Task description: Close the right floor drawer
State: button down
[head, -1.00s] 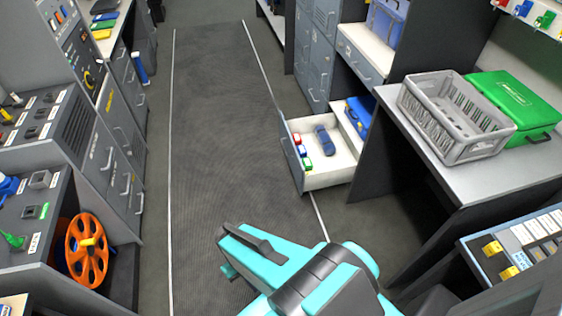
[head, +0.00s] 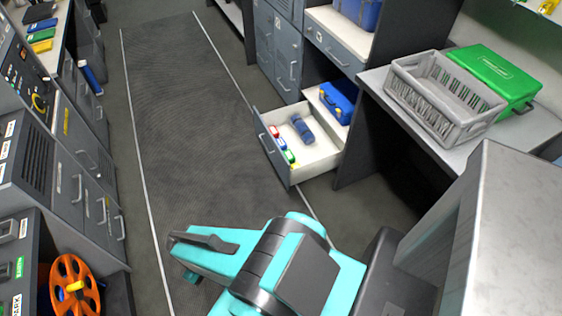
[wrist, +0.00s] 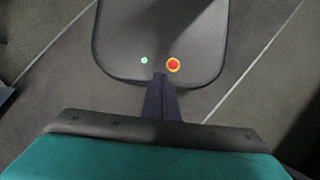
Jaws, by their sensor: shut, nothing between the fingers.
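The right floor drawer (head: 319,157) stands pulled out from under the counter on the right side in the head view. Its grey front (head: 271,147) faces the aisle, and its pale inside is open to view. A dark blue cylindrical item (head: 302,129) and small red, blue, white and green items (head: 283,146) lie in it. My teal arm is in the lower middle of the head view, nearer the camera than the drawer and apart from it in the picture. The wrist view does not show the drawer.
A blue case (head: 338,101) sits in the recess behind the drawer. A grey crate (head: 440,100) and a green case (head: 497,77) stand on the right counter (head: 377,80). The dark aisle floor mat (head: 190,110) is clear. An orange reel (head: 76,287) is at lower left.

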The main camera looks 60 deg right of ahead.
jog(key=shift+a, duration=0.1)
jog(key=w+d+f+m+t+h+b, duration=0.1)
jog(key=w+d+f+t+b, duration=0.15)
jog(key=w+d+b, duration=0.45)
jog(key=w+d+f+m+t+h+b, duration=0.15)
jog(key=w+d+f+b, duration=0.3)
jog(key=d, duration=0.45)
jog(key=w+d+f+m+t+b, duration=0.1)
jog(key=w+d+f+m+b, duration=0.15)
jog(key=w+d+b, duration=0.45)
jog(key=s+d+r+m+h+b, duration=0.1)
jog(key=d+b, duration=0.5)
jog(key=d, duration=1.2)
jog(key=s+d+r+m+t+h+b, duration=0.1)
jog(key=d+b, duration=0.6)
jog(key=d, duration=1)
jog(key=s+m+h, duration=0.1)
jog(key=s+h, duration=0.1)
jog(key=h, duration=0.1)
jog(key=shift+s+d+m, duration=0.15)
jog(key=shift+d+m, duration=0.15)
jog(key=shift+d, duration=0.1)
